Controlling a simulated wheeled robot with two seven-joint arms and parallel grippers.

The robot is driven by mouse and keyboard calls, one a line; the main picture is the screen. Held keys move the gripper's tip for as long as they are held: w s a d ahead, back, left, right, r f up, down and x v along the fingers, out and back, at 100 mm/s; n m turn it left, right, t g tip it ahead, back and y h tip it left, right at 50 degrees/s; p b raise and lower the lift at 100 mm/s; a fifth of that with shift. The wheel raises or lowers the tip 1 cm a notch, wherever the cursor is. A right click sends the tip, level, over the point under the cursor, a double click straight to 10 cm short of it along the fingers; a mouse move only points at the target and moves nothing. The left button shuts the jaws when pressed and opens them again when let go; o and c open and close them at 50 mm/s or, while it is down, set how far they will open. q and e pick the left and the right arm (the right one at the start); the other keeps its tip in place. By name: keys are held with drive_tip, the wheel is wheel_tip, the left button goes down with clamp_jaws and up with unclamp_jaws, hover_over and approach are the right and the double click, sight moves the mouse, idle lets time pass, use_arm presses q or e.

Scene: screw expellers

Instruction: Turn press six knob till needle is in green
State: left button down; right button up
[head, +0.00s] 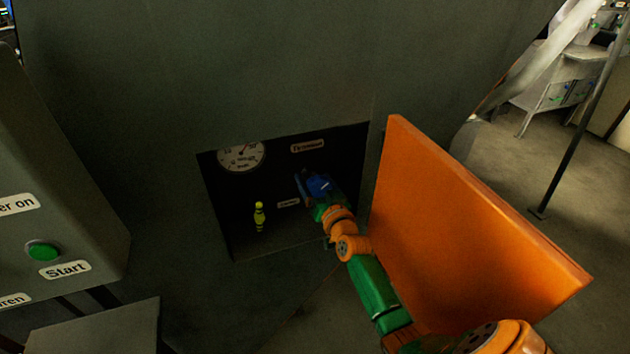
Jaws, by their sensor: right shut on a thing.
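The press is a large dark grey housing with a recessed opening (236,236) in its front. A round white gauge (241,157) sits at the upper left of the recess. Its face is small, and I cannot tell whether the needle lies in a green band. My right gripper (305,184) reaches into the right side of the recess and is shut on the knob. The gripper covers the knob, so its shape and turn angle are hidden. My left gripper is not in view.
An orange door panel (465,240) stands open right of the recess, close beside my right arm. A small yellow fitting (259,216) stands in the recess at left. A grey control box with a green Start button (43,251) is at far left.

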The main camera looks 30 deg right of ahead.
sight(321, 191)
drive_tip(key=shift+m, duration=0.7)
drive_tip(key=o, duration=1.1)
drive_tip(key=shift+o, duration=0.2)
drive_tip(key=v, duration=0.7)
drive_tip(key=shift+s, duration=0.15)
drive_tip(key=shift+f, duration=0.1)
